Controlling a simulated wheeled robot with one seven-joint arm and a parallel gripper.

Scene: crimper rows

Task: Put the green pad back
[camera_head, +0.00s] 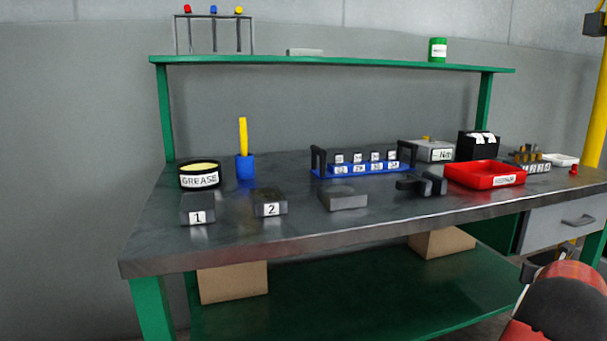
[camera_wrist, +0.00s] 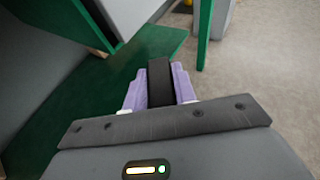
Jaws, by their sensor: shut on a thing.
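My gripper (camera_wrist: 160,88) shows in the wrist view, its two pale purple fingers shut on a dark, nearly black block (camera_wrist: 160,78). The block's lower end is hidden from this camera, and I cannot tell whether it is part of a green pad. No green pad can be made out in either view. The held block is out in front of the bench, over the lower green shelf (camera_wrist: 128,75) and floor side. On the bench top stand a grey block marked 1 (camera_head: 197,207), a block marked 2 with a dark top (camera_head: 270,202) and an unmarked grey block (camera_head: 343,199).
The metal bench top (camera_head: 240,232) also holds a grease tin (camera_head: 199,176), a blue cup (camera_head: 245,167), a blue rack (camera_head: 362,170), a dark clamp-like piece (camera_head: 422,185) and a red tray (camera_head: 485,174). A green can (camera_head: 438,50) stands on the upper shelf. Cardboard boxes (camera_head: 234,282) sit below.

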